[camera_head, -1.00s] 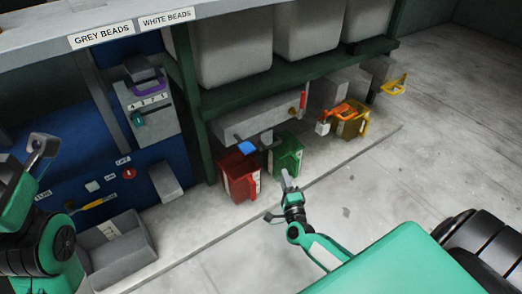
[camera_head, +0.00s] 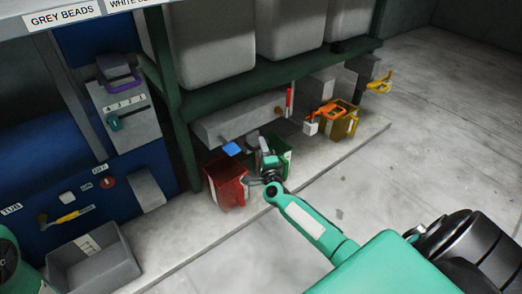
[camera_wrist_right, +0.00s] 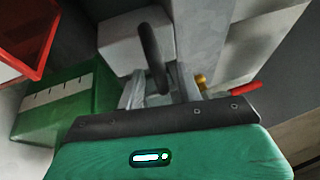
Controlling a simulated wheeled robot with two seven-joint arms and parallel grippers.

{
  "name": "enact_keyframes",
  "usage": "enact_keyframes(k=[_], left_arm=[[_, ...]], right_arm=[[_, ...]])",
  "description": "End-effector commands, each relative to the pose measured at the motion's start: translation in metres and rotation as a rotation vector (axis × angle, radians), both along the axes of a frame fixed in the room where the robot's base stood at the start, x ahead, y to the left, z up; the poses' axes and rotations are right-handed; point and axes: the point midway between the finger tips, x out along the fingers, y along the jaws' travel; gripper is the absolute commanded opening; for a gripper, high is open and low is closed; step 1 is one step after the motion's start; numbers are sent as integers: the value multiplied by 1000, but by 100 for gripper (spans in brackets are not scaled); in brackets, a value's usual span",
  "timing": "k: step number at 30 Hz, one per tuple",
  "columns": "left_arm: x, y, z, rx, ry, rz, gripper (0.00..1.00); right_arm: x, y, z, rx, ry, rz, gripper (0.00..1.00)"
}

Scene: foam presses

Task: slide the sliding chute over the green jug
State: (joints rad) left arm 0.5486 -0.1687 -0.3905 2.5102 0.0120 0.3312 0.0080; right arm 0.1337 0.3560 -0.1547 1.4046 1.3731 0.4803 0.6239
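The green jug (camera_head: 286,157) stands on the floor strip beneath the grey trough, partly hidden by my right gripper. It shows at the left of the right wrist view (camera_wrist_right: 62,103). The sliding chute seems to be the pale block (camera_wrist_right: 118,38) with a dark upright handle (camera_wrist_right: 152,58); the handle's top (camera_head: 252,137) shows under the trough, left of the green jug. My right gripper (camera_head: 264,146) is at the green jug's left side, close to the handle. Its fingers look apart, with the handle between or just beyond them; contact is unclear. My left gripper is out of view.
A red jug (camera_head: 226,182) stands left of the green jug, below a blue flap (camera_head: 232,148). An orange-yellow jug (camera_head: 340,122) stands to the right. The grey trough (camera_head: 225,123) hangs low above. A grey bin (camera_head: 95,262) is at lower left. The front floor is clear.

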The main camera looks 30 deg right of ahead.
Motion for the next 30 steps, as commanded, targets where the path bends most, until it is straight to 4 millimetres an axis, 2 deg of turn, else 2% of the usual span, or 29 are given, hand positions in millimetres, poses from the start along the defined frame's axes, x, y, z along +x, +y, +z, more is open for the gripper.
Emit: enact_keyframes(k=[4, 12, 13, 18, 26, 30], left_arm=[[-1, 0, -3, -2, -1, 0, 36], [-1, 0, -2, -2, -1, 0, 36], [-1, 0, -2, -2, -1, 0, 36], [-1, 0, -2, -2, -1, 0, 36], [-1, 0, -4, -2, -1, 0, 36], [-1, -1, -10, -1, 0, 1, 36]], right_arm=[[8, -3, 1, -1, 0, 1, 36], [9, -3, 2, -1, 1, 1, 36], [9, -3, 2, -1, 1, 1, 34], [9, -3, 2, -1, 1, 1, 0], [9, -8, 1, -3, 1, -1, 0], [11, -37, 0, -5, 1, -2, 0]])
